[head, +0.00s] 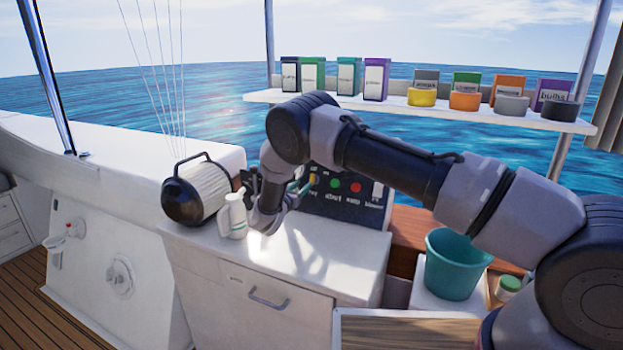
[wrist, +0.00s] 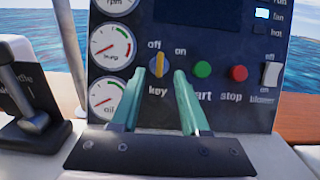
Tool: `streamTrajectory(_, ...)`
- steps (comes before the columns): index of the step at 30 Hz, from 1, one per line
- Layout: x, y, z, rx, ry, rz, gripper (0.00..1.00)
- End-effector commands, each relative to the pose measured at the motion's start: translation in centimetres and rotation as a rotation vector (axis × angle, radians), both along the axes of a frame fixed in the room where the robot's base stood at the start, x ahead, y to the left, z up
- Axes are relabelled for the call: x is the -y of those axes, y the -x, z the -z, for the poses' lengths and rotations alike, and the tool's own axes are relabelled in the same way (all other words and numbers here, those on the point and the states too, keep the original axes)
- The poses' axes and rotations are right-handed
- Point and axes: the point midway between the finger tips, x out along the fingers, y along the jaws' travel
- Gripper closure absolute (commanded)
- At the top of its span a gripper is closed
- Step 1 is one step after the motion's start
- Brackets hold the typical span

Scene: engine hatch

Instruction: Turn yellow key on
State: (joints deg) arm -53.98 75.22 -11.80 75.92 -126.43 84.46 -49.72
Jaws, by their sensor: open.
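The yellow key (wrist: 160,65) is on the dark control panel (wrist: 217,107) in the wrist view, above the label "key". It stands upright, and its top points toward the label "off". The label "on" is up and to its right. My gripper (wrist: 169,80) is open, with its two teal fingers reaching toward the panel. The left fingertip is just below the key and the right one is to its right; I cannot tell whether either touches it. In the head view the yellow key (head: 314,179) shows only as a small spot beside my gripper, and my arm covers part of the panel.
The green start button (wrist: 202,69) and red stop button (wrist: 238,73) sit right of the key, then a white blower switch (wrist: 271,74). Gauges line the panel's left. A throttle lever (wrist: 25,100) stands left.

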Motion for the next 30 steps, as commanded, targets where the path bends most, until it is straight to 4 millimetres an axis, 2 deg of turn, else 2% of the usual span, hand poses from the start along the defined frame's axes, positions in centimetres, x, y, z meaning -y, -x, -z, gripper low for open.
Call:
streamTrajectory(6, 1.6, -4.1, 0.0, 0.0, -0.003, 0.004, 0.55)
streamTrajectory(12, 2.4, -6.4, 0.1, -0.002, -0.002, 0.002, 0.55)
streamTrajectory(24, 2.6, -7.1, 0.0, 0.0, -0.002, 0.002, 0.55)
streamTrajectory(26, 2.6, -7.1, 0.0, 0.0, -0.002, 0.002, 0.78)
streamTrajectory(27, 2.6, -7.1, 0.0, 0.0, -0.002, 0.002, 0.93)
streamTrajectory(28, 2.6, -7.1, 0.0, 0.0, -0.002, 0.002, 1.0)
streamTrajectory(30, 2.6, -7.1, 0.0, -0.001, -0.001, 0.002, 1.0)
